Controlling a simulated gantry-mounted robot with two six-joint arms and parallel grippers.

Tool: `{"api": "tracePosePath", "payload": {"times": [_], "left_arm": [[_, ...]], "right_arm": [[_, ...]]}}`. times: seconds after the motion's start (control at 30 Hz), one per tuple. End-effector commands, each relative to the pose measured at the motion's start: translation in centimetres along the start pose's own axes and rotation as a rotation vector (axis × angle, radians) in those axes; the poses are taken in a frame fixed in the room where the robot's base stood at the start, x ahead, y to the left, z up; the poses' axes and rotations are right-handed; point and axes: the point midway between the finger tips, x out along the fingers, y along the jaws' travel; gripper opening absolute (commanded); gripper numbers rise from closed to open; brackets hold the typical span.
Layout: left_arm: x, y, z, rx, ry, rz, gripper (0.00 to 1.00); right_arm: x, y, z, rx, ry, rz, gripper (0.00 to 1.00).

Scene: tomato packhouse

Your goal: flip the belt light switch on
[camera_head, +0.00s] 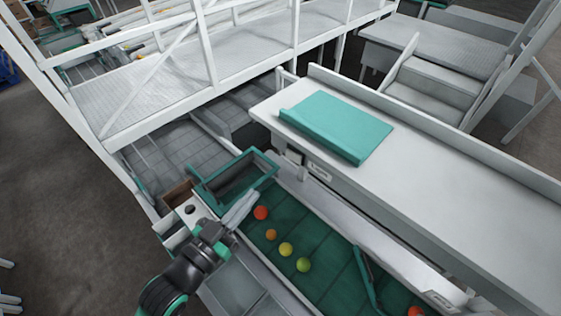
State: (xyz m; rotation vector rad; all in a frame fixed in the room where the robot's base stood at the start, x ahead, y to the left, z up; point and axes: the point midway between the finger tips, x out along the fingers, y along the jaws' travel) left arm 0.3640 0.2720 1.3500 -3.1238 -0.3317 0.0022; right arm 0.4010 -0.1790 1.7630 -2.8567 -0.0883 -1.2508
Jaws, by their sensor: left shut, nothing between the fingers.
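My left gripper (240,209) comes in from the lower left, its pale fingers shut and empty. A small grey box (293,157) sits on the side of the long white bench, right of the bin. It may be the light switch, but it is too small to tell, and no lever position is readable. My right gripper is out of view.
Several red, orange, yellow and green tomatoes lie on the belt, including a red one (261,212). A label plate (319,172) is on the bench side. White railings stand behind.

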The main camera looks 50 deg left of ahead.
Motion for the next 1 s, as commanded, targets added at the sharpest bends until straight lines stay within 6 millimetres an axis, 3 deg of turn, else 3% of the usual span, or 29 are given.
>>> {"api": "tracePosePath", "payload": {"times": [0.5, 0.7, 1.0], "left_arm": [[10.5, 0.0, -0.3, 0.0, 0.002, 0.0, 0.0], [12.3, 0.0, -0.2, 0.0, 0.002, 0.001, 0.0], [12.5, 0.0, -0.1, 0.0, 0.002, 0.001, 0.0]], "right_arm": [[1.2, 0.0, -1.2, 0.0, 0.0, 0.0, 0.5], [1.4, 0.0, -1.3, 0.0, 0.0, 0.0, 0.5], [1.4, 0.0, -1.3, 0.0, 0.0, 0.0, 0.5]]}}
